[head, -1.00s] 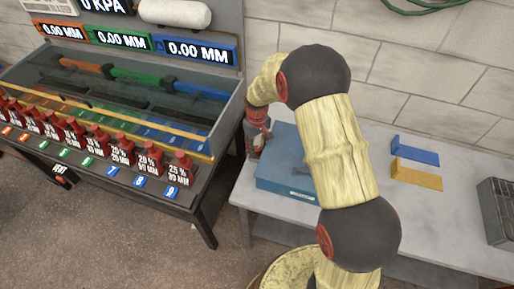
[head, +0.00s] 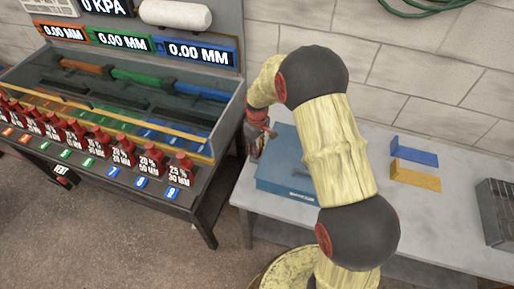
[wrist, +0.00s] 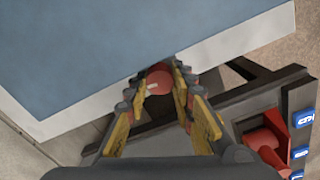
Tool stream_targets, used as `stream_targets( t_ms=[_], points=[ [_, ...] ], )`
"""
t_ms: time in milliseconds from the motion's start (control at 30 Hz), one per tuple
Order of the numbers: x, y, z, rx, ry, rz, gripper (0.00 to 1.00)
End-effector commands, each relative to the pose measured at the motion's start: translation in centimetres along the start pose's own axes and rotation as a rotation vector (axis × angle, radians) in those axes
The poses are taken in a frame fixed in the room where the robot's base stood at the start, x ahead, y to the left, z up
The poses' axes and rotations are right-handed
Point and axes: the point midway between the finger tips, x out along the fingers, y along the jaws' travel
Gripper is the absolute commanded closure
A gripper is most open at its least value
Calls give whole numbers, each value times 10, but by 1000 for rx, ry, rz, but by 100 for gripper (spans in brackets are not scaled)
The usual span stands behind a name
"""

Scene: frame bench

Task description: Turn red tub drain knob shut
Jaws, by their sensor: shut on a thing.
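My gripper (head: 254,152) hangs at the left end of the bench, beside the blue box, partly hidden by my wrist. In the wrist view my gripper (wrist: 166,78) has its yellow-padded fingers closed on a round red knob-like thing (wrist: 158,83) with a pale mark. It lies at the box's edge in the picture; I cannot tell what it is fixed to, or whether it is the drain knob. The glass-fronted tank (head: 130,100) with orange, green and blue bars stands at left. A dark red knob (head: 62,181) sits low on its stand.
The blue box (head: 284,178) lies on the grey bench (head: 420,225). Blue (head: 414,151) and yellow (head: 416,175) blocks and a metal rack (head: 498,205) are further right. A floor gap separates stand and bench.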

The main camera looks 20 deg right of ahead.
Motion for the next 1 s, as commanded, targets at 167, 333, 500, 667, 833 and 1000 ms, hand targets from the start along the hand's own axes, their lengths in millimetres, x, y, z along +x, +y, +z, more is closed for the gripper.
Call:
stream_targets(
  t_ms=[167, 333, 500, 667, 833, 1000],
  points=[
    [-2, 0, 0, -134, 1, 1, 100],
    [-1, 0, -1, -175, 1, 1, 100],
    [-1, 0, -1, -175, 1, 1, 100],
    [-1, 0, -1, -175, 1, 1, 70],
    [0, 0, 0, -174, 1, 1, 68],
    [-1, 0, 0, -173, 1, 0, 68]
  ],
)
